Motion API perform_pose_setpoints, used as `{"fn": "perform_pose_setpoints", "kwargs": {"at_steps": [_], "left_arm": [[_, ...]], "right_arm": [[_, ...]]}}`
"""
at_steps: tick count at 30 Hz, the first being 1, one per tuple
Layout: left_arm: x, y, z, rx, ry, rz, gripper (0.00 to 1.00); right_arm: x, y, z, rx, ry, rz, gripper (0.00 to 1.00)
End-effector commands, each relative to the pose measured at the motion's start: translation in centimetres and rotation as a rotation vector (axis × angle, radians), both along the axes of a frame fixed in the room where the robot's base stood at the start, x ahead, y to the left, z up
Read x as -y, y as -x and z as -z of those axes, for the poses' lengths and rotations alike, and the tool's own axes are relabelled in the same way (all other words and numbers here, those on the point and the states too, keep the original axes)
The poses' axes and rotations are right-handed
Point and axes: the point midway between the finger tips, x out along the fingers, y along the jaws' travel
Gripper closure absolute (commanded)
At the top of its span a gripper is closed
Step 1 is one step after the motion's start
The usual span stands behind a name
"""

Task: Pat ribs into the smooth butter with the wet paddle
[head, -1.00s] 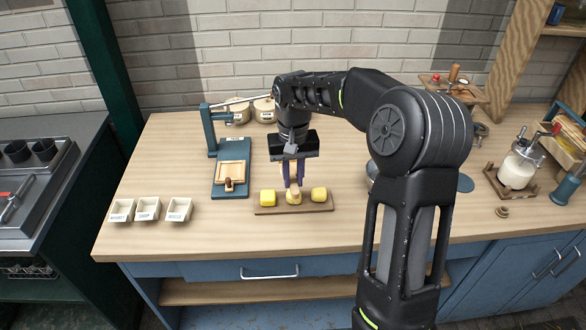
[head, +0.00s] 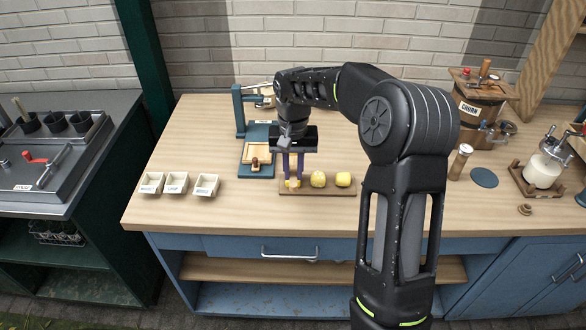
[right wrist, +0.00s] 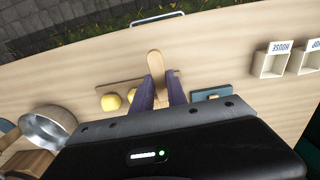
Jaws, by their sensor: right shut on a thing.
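Three yellow butter lumps lie in a row on a brown board (head: 335,192). The middle lump (head: 318,179) seems faintly marked on top, and the right lump (head: 343,179) looks plain. The left lump (head: 293,184) is mostly hidden under my right gripper (head: 293,178). That gripper points down and is shut on the wooden paddle (right wrist: 155,65), which shows between its purple fingers in the right wrist view. I cannot tell whether the paddle touches the left lump. Two lumps show beside the fingers in the wrist view (right wrist: 111,102). My left gripper is out of view.
Three small pale boxes (head: 205,185) stand left of the board. A blue stand with a wooden frame (head: 257,152) is behind-left. A churn (head: 478,98) and a milk jar (head: 545,168) stand right. A metal bowl (right wrist: 48,124) shows in the wrist view.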

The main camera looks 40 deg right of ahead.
Motion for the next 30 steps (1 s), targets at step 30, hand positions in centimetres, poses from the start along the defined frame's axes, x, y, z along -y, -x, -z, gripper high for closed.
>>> {"fn": "perform_pose_setpoints", "kwargs": {"at_steps": [30], "left_arm": [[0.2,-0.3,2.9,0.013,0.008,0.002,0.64]], "right_arm": [[0.0,0.0,4.5,0.001,0.000,-0.001,1.00]]}}
